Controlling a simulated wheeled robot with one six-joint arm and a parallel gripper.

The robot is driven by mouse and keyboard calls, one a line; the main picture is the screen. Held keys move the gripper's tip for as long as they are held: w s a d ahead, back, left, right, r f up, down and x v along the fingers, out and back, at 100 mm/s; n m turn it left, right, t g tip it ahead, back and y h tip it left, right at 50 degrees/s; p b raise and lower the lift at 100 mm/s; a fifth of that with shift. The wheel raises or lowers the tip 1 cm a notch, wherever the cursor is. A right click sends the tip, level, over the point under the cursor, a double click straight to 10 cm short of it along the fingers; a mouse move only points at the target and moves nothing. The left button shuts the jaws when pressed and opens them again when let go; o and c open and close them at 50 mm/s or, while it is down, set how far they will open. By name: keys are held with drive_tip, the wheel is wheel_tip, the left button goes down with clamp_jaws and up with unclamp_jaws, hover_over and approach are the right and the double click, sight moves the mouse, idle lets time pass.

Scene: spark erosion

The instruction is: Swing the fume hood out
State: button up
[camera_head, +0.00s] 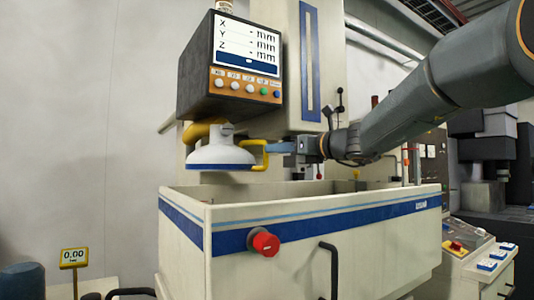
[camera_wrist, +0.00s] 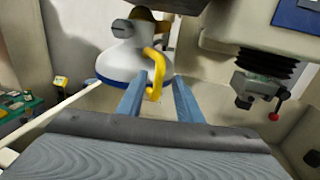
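The fume hood is a white bell with a blue rim. In the head view the hood (camera_head: 222,153) hangs from a yellow pipe above the left part of the tank. Its yellow handle (camera_head: 264,157) sticks out on the right side. My gripper (camera_head: 270,147) reaches in from the right, with its blue fingers at the handle. In the wrist view the hood (camera_wrist: 122,62) is ahead, and the handle (camera_wrist: 155,72) lies between the fingertips of my gripper (camera_wrist: 158,80). The fingers are spread, with a gap visible between the handle and the right finger.
The white tank (camera_head: 320,225) with blue stripes stands below, with a red knob (camera_head: 264,244) on its front. The display box (camera_head: 235,65) hangs above the hood. The machine head (camera_wrist: 260,70) with its tool holder is right of the fingers. A control panel (camera_head: 470,245) stands at right.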

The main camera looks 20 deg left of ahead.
drive_tip(key=p+x, duration=0.2)
drive_tip(key=x, duration=0.4)
clamp_jaws()
